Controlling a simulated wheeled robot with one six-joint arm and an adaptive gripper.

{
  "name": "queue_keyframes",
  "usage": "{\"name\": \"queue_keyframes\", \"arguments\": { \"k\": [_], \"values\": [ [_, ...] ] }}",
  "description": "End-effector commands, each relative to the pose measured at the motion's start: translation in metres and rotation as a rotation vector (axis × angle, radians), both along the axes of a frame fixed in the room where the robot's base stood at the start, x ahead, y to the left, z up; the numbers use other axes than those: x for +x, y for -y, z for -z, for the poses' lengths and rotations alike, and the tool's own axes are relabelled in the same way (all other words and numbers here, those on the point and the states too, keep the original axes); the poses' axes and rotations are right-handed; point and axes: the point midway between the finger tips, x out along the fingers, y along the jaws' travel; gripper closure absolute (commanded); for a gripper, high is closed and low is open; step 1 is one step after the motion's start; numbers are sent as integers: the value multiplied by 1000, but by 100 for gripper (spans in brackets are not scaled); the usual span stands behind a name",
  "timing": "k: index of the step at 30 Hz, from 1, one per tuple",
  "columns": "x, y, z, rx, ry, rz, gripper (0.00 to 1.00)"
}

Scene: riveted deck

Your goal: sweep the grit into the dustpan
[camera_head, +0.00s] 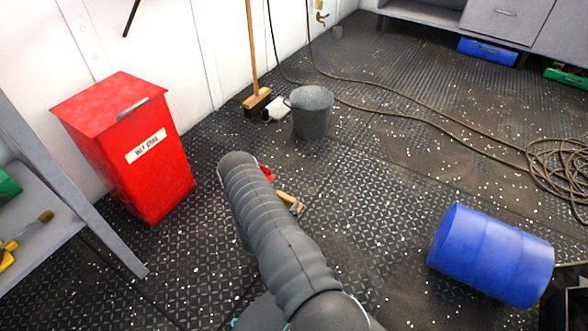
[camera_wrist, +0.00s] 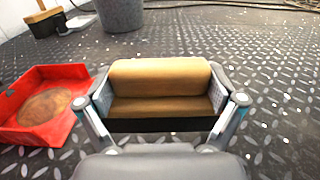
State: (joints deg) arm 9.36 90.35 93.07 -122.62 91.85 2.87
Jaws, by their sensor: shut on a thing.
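My gripper (camera_wrist: 161,93) is shut on a brush with a wooden block (camera_wrist: 160,74) and a dark bristle strip along its lower edge. The brush is held low over the deck; I cannot tell whether its bristles touch it. It also shows in the head view (camera_head: 291,203), partly hidden by my arm. The red dustpan (camera_wrist: 72,72) lies on the deck left of my gripper, apart from the brush. A brown round patch (camera_wrist: 52,105) is on its floor; I cannot tell whether this is grit or a stain. Pale specks (camera_wrist: 270,125) are scattered over the deck, possibly the grit.
A grey bucket (camera_head: 311,115) and a broom (camera_head: 257,98) stand beyond the dustpan. A red bin (camera_head: 150,165) is on the left, a blue drum (camera_head: 490,255) lies at right. A hose (camera_head: 450,128) crosses the deck.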

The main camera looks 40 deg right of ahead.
Motion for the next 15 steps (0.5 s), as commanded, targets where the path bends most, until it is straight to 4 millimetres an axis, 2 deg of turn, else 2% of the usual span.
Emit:
{"name": "queue_keyframes", "arguments": {
  "k": [1, 6, 15],
  "values": [
    [0, 0, -8, -1, 0, -1, 47],
    [1, -2, -23, -1, 1, -3, 47],
    [1, -3, -34, -1, 0, -5, 47]
  ]
}}
